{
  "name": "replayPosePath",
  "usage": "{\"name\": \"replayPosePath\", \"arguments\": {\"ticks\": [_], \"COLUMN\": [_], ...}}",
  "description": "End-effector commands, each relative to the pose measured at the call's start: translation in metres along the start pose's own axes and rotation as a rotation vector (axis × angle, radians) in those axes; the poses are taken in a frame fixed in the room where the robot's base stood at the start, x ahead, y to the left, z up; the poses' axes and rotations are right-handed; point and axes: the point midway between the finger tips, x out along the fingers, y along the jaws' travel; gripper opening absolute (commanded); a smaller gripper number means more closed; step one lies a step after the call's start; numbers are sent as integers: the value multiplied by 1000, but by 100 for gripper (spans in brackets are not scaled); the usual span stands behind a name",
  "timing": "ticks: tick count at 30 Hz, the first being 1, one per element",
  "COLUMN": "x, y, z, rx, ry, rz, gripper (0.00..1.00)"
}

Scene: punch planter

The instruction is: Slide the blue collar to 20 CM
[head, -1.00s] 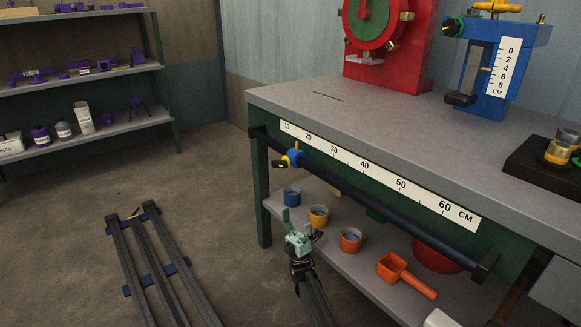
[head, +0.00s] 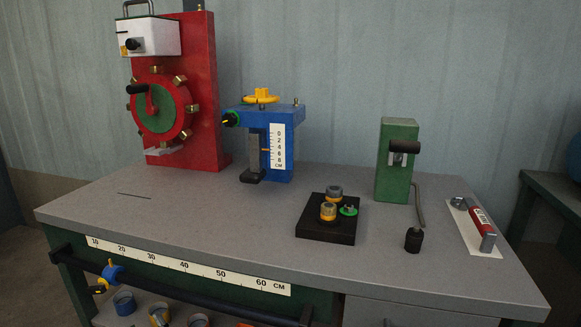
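The blue collar (head: 114,273) sits on the dark horizontal rod (head: 190,299) along the front of the workbench, toward the rod's left end. It has a yellow part on top and a dark, yellow-marked knob at its left. The white CM scale (head: 200,272) runs along the bench front above the rod, marked 10 to 60. The collar appears below the stretch between 10 and 20, closer to 20; the slanted view does not give an exact reading. My gripper is outside the head view.
On the grey benchtop (head: 270,210) stand a red wheel machine (head: 202,110), a blue press (head: 284,150), a black tray (head: 324,231) with small cups, a green crank stand (head: 394,165) and a red-handled tool (head: 478,222). Cups (head: 125,303) stand on the shelf below the rod.

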Motion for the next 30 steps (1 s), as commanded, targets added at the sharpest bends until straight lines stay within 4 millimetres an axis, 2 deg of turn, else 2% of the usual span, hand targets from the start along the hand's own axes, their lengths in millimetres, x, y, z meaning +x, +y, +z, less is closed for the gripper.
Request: {"name": "replayPosePath", "arguments": {"ticks": [1,5,9,17,25,30], "x": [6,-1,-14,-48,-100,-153], "y": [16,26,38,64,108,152], "z": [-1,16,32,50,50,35], "rx": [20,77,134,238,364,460], "ry": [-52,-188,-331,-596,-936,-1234], "rz": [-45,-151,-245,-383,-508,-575], "gripper": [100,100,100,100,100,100]}}
